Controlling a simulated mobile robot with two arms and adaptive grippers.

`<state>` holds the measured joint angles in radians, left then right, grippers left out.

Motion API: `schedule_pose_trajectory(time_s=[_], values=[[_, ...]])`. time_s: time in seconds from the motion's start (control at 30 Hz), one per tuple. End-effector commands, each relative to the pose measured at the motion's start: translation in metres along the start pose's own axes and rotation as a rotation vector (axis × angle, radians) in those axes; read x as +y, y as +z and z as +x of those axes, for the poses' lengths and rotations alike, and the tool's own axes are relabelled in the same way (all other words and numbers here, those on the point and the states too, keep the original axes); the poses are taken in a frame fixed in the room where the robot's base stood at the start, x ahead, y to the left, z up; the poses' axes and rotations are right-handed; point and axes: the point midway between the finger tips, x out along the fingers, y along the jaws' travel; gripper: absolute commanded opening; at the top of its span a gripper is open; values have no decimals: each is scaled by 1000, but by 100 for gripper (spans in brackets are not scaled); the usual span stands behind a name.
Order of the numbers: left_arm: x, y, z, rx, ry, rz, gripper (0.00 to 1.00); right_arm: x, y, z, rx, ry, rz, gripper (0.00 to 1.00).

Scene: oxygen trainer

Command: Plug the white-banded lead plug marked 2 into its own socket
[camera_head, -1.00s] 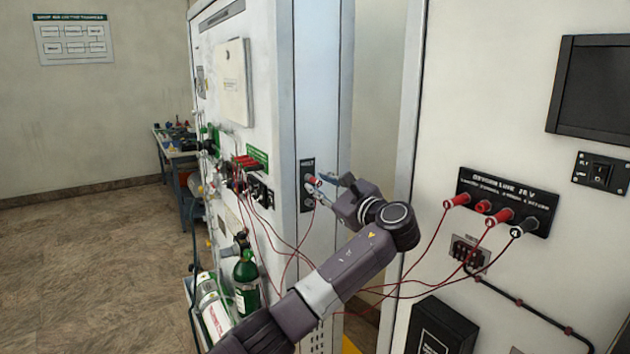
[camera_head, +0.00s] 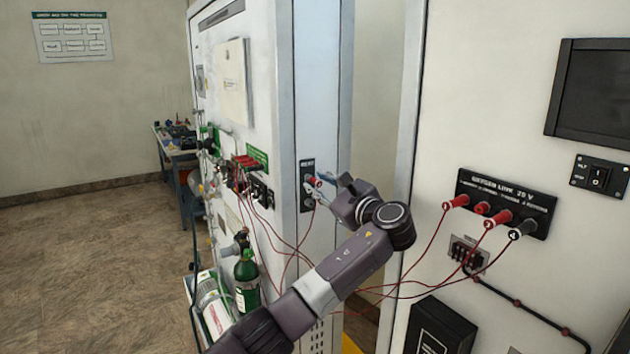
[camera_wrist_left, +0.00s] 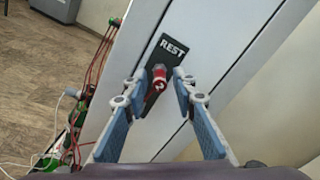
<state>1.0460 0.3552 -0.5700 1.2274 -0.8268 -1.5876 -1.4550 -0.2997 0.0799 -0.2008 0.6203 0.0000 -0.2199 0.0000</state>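A red plug with a white band (camera_wrist_left: 158,78) sits in the black plate marked REST (camera_wrist_left: 175,45) on the cabinet's narrow side. Its mark is too small to read surely. My left gripper (camera_wrist_left: 154,88) is open, with one finger on each side of the plug and a gap to each. In the head view the gripper (camera_head: 332,190) is at the REST plate (camera_head: 307,170). On the right panel, the black socket strip (camera_head: 540,213) holds a red socket (camera_head: 482,207) with no lead seen in it, between other plugs. My right gripper is not in view.
Two red plugs (camera_head: 456,201) and a black plug (camera_head: 523,229) are in the strip, with red leads hanging across the gap. A dark box (camera_head: 440,328) and a switch (camera_head: 600,177) are on the right panel. A green cylinder (camera_head: 246,275) stands by the left cabinet.

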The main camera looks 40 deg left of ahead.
Motion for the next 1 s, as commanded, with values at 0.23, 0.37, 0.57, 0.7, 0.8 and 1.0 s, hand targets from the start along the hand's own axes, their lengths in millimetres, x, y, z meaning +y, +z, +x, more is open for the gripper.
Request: schedule_pose_trajectory(time_s=[0.23,0.37,0.57,0.7,0.8,1.0], values=[[0,0,0,0,0,0,25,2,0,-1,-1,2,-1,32],[0,0,0,0,0,0,25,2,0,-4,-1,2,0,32],[0,0,0,0,0,0,25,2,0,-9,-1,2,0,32],[0,0,0,0,0,0,25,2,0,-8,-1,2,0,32],[0,-1,0,0,0,0,25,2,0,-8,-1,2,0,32],[0,0,0,0,0,0,3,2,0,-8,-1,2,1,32]])
